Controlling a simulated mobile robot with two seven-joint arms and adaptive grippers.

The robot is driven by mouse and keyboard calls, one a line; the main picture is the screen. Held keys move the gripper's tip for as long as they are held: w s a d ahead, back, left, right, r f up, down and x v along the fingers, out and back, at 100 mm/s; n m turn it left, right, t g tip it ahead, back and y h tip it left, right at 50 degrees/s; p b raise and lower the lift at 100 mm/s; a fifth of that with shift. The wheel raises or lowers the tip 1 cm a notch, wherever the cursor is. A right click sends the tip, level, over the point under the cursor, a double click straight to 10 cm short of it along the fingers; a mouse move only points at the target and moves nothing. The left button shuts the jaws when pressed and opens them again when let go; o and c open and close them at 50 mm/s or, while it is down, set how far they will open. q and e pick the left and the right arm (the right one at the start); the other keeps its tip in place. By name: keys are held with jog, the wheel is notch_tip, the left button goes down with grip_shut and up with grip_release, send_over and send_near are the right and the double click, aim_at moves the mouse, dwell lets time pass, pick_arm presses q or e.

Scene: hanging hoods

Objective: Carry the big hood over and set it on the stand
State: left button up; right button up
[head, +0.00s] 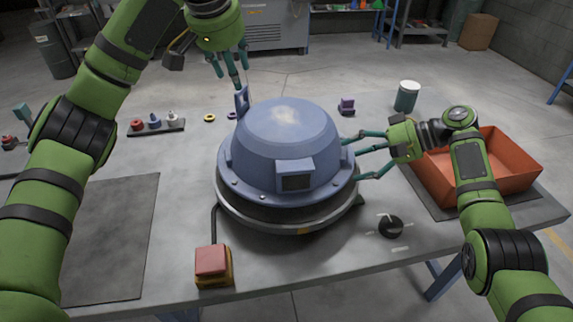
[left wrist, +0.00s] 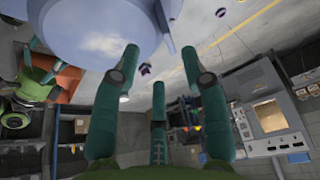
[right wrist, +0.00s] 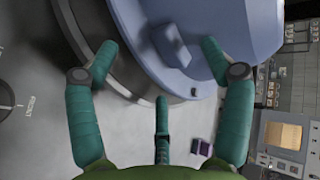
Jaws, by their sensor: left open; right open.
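The big hood (head: 285,135) is a blue dome with a flange and a small boxed window at its front. It sits over the round grey stand (head: 290,222) in the middle of the table, and it looks level. My left gripper (head: 232,78) is open and empty, just above the upright lug (head: 241,102) on the hood's back left. The hood also fills the top of the left wrist view (left wrist: 95,25). My right gripper (head: 362,156) is open beside the hood's right side. In the right wrist view a blue block (right wrist: 172,46) on the hood lies between its fingertips.
A red button box (head: 212,262) stands at the front, and a black knob (head: 391,227) is right of the stand. An orange bin (head: 500,175) and a green cup (head: 407,95) are at the right. A dark mat (head: 110,240) lies bare at the left.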

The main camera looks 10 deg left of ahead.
jog(key=shift+d+r, duration=0.1)
jog(key=shift+d, duration=0.15)
pick_arm(q)
jog(key=v, duration=0.4)
jog(key=shift+r, duration=0.15)
pick_arm(e)
jog(key=v, duration=1.1)
jog(key=shift+d, duration=0.25)
jog(key=shift+r, duration=0.15)
jog(key=shift+c, duration=1.3)
